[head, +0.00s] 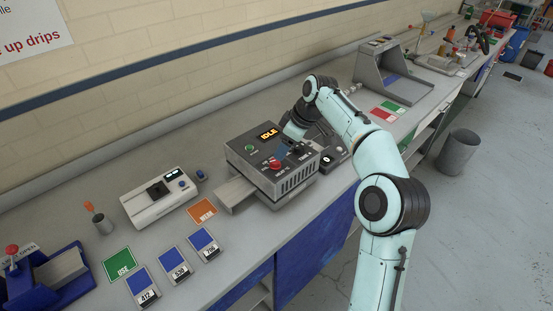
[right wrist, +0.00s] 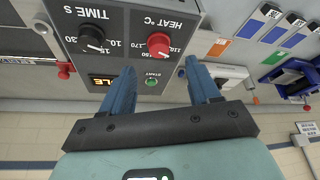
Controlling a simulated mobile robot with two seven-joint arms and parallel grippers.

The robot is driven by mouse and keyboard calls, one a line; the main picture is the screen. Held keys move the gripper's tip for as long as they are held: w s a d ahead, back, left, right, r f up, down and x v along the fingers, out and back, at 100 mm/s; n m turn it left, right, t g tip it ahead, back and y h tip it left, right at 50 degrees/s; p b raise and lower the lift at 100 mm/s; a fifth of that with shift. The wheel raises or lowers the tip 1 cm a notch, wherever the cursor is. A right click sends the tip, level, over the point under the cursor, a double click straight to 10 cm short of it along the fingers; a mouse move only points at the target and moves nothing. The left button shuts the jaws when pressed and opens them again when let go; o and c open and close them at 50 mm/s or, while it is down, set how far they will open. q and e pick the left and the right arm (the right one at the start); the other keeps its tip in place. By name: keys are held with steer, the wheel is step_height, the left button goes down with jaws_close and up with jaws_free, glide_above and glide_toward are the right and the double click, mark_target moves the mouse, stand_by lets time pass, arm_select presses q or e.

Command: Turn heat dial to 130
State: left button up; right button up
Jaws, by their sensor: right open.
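The grey stenter dryer box (head: 288,185) stands on the bench in the head view. Its red heat dial (head: 276,165) is on top, and the right wrist view shows the dial (right wrist: 158,43) under the "HEAT °C" label. Figures around it include 110, 150 and 170. In the head view the right gripper (head: 283,152) is over the panel, partly hidden. My left gripper is not in view.
A black time dial (right wrist: 91,38), a lit display (head: 268,135) and a green start button (right wrist: 151,82) share the panel. A white device (head: 160,200) and coloured cards (head: 118,264) lie left on the bench. A grey stand (head: 385,75) is behind my arm.

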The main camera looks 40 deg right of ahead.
mark_target(275, 160)
steer(key=x, duration=0.6)
steer(key=shift+w+a+f, duration=0.1)
steer(key=shift+w+f, duration=0.2)
steer(key=shift+f, duration=0.05)
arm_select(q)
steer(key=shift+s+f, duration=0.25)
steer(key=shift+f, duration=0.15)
arm_select(e)
steer(key=c, duration=1)
